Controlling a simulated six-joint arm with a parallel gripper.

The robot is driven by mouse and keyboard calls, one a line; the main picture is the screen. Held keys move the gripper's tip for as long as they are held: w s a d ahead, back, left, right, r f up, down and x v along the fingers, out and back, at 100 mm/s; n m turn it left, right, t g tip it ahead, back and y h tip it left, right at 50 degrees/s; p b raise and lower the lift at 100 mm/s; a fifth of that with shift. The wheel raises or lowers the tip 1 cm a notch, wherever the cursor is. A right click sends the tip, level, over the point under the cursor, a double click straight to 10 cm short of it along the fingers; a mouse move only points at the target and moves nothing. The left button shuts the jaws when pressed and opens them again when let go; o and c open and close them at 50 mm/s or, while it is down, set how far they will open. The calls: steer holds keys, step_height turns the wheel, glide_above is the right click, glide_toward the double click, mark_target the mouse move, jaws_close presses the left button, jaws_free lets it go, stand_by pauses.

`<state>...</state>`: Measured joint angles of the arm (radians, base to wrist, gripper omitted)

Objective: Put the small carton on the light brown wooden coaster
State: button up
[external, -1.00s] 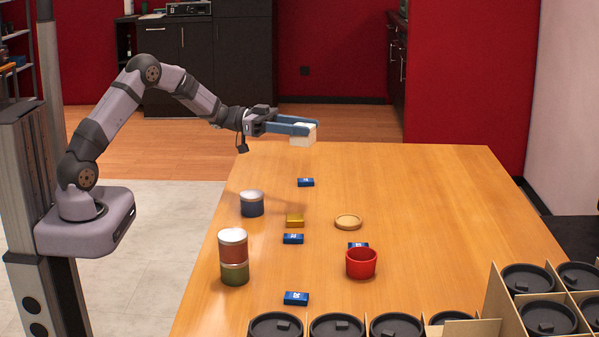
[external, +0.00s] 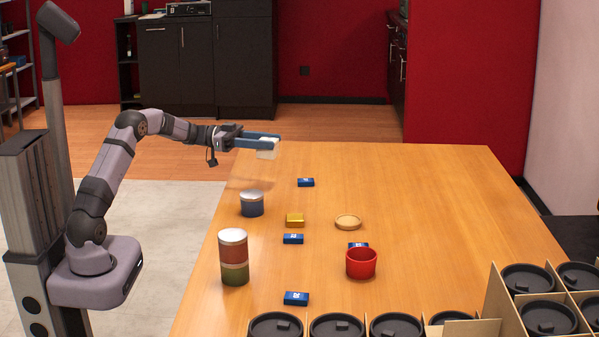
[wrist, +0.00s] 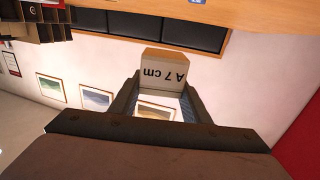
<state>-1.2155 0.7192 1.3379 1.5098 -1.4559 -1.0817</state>
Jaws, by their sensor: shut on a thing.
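In the wrist view the carton (wrist: 163,68) shows printed text "A 7 cm" and sits between the two fingertips of my gripper (wrist: 160,88). The gripper is shut on it, and it appears raised above the table's level. The light brown wooden coaster (external: 348,222) lies flat on the table, to the right of and nearer than the gripper. Nothing rests on the coaster.
Several blue boxes (external: 306,182) lie about. A divided crate (external: 503,312) with black-lidded items fills the near right. The table's far right is clear.

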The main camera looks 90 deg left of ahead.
steer(key=shift+f+b, duration=0.5)
steer(key=shift+f, duration=4.3)
steer(key=shift+f, duration=0.1)
steer(key=o, duration=1.2)
steer(key=shift+f, duration=0.1)
steer(key=shift+c, duration=0.2)
steer(key=shift+f+b, duration=0.15)
steer(key=shift+b, duration=0.5)
steer(key=v, duration=0.4)
steer(key=p+v, duration=0.1)
steer(key=v, duration=0.1)
steer(key=shift+w+a+r, duration=0.1)
steer(key=shift+r, duration=0.15)
steer(key=shift+o, duration=0.5)
steer(key=shift+v, duration=0.8)
